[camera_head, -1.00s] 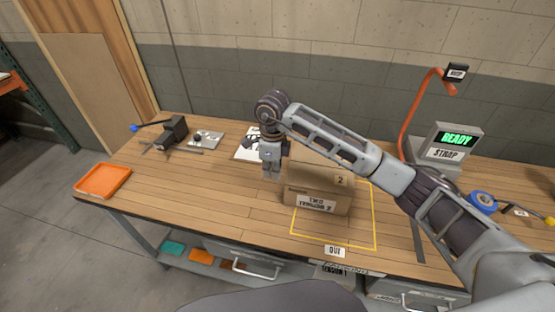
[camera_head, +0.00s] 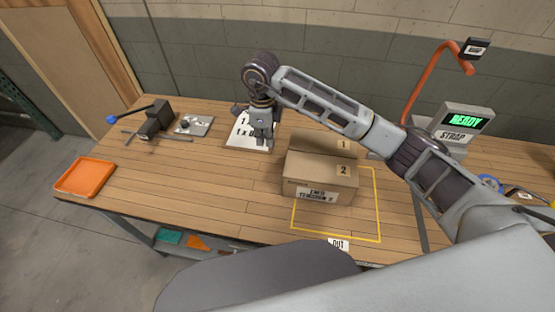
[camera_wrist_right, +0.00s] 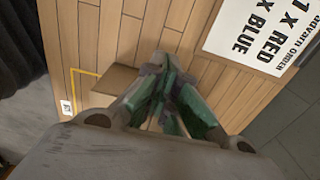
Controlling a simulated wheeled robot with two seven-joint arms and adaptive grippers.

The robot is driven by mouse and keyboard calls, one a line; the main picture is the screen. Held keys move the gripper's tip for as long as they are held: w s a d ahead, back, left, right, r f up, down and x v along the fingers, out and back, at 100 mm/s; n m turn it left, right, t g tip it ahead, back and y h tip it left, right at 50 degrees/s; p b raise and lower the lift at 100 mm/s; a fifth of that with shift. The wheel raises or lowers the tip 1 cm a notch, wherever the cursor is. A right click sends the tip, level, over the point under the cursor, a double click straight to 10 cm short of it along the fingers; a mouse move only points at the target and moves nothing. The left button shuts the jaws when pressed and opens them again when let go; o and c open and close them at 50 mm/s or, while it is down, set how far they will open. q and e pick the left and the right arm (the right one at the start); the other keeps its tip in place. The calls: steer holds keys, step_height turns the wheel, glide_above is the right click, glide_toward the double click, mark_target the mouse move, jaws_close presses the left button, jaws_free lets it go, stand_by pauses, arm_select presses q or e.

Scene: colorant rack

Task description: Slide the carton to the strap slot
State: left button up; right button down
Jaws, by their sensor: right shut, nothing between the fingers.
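The brown cardboard carton (camera_head: 318,175) sits on the wooden table, partly inside the yellow outlined area, with labels 1 and 2 on top and a label on its front. A strap station (camera_head: 464,125) with a lit READY display stands to its right. My right gripper (camera_head: 263,143) is shut and empty, to the left of the carton and apart from it, near the printed order sheet. In the right wrist view the green-padded fingers (camera_wrist_right: 168,108) are together, and an edge of the carton (camera_wrist_right: 112,86) shows beside them. My left gripper is not in view.
The order sheet (camera_head: 246,132) lies behind my gripper. An orange tray (camera_head: 85,177) is at the table's left end, with a dark clamp-like tool (camera_head: 154,120) behind it. An orange arm (camera_head: 425,80) rises by the station.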

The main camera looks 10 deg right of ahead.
step_height(320, 180, down, 10)
steer(key=shift+r+p, duration=0.25)
steer(key=shift+p, duration=0.65)
steer(key=shift+d+f, duration=0.15)
steer(key=shift+f, duration=0.2)
steer(key=shift+s+d+p, duration=0.35)
steer(key=shift+d+p, duration=0.05)
steer(key=shift+d, duration=0.45)
steer(key=shift+s+d+p, duration=0.35)
steer(key=shift+d+p, duration=0.05)
steer(key=shift+d, duration=0.4)
steer(key=shift+d, duration=0.15)
